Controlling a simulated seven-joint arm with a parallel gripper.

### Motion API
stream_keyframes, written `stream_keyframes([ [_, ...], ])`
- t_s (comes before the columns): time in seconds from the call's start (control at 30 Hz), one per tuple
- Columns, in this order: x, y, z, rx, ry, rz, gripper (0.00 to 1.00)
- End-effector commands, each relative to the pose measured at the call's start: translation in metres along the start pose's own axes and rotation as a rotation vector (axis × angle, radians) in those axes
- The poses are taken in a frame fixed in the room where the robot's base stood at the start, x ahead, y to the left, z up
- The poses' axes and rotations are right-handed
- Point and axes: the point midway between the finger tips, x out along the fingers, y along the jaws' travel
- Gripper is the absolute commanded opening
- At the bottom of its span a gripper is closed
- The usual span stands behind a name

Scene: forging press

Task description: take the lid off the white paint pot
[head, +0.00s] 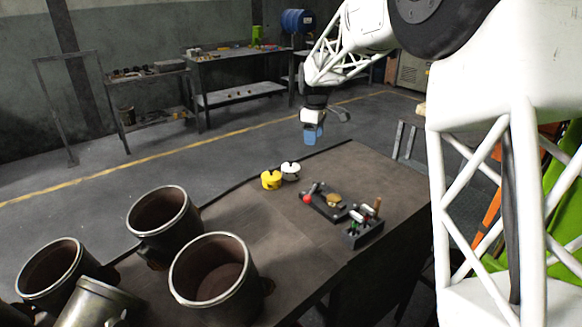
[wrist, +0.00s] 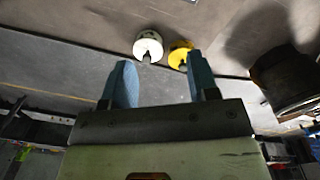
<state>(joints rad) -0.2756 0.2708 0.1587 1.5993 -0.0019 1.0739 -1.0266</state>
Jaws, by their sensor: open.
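The white paint pot (head: 290,171) stands on the dark table, close beside a yellow pot (head: 271,180). The lid appears to be on the white pot.
On the table (head: 240,225) a dark tray with a red ball (head: 307,199) and a small rack (head: 363,232) of tools stand to the right. Large metal cylinders (head: 213,278) stand at the front left. The table around the pots is mostly clear.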

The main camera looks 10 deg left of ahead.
Motion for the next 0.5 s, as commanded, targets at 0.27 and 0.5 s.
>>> stream_keyframes([
  [0.27,0.044,0.034,-0.058,-0.154,-0.010,-0.022,0.54],
  [0.5,0.070,0.051,-0.091,-0.245,-0.013,-0.034,0.54],
])
